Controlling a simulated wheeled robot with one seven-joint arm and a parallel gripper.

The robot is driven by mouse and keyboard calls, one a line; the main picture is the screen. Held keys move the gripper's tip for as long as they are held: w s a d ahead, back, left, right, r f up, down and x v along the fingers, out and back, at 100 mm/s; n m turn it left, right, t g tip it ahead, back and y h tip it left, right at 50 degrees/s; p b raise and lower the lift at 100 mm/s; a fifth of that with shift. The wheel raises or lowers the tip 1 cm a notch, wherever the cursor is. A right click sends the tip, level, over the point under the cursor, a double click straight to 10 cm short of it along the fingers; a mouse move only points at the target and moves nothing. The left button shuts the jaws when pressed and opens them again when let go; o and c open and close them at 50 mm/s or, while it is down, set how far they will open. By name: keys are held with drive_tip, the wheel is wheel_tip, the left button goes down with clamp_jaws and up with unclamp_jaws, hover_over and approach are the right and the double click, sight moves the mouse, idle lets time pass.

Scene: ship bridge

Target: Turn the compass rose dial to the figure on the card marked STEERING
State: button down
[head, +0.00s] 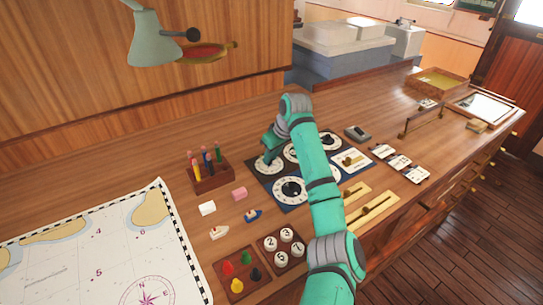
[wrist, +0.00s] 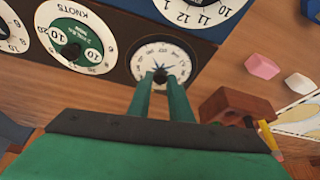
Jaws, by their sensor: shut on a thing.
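The compass rose dial (wrist: 143,67) has a white face with a blue star and a dark centre knob. It stands on a dark panel at the top middle of the wrist view. My gripper (wrist: 161,80) is shut on its knob, with the fingers coming from below. In the head view my gripper (head: 267,157) covers part of the dial (head: 263,168), at the far left of the panel. Several small cards, one of them a white card (head: 383,151), lie to the right of the panel. Their writing is too small to read, so I cannot tell which is marked STEERING.
A green KNOTS dial (wrist: 75,42) sits beside the compass dial, and a clock-like dial (head: 291,189) is on the blue panel. A pen holder (head: 210,176) stands close left of my gripper. Pink and white blocks (head: 239,194) and a chart (head: 110,250) lie left.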

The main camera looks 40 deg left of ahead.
drive_tip(key=m, duration=0.1)
drive_tip(key=m+t, duration=0.1)
drive_tip(key=m, duration=0.2)
drive_tip(key=shift+s+a+m+t+h, duration=0.15)
drive_tip(key=shift+s+m+t+h, duration=0.1)
drive_tip(key=shift+m+t+h, duration=0.05)
drive_tip(key=shift+s+a+m+t+h, duration=0.1)
drive_tip(key=shift+m+t+h, duration=0.45)
drive_tip(key=shift+m, duration=1.35)
drive_tip(key=c, duration=1.6)
unclamp_jaws()
drive_tip(key=shift+r, duration=0.1)
drive_tip(key=shift+v, duration=5.3)
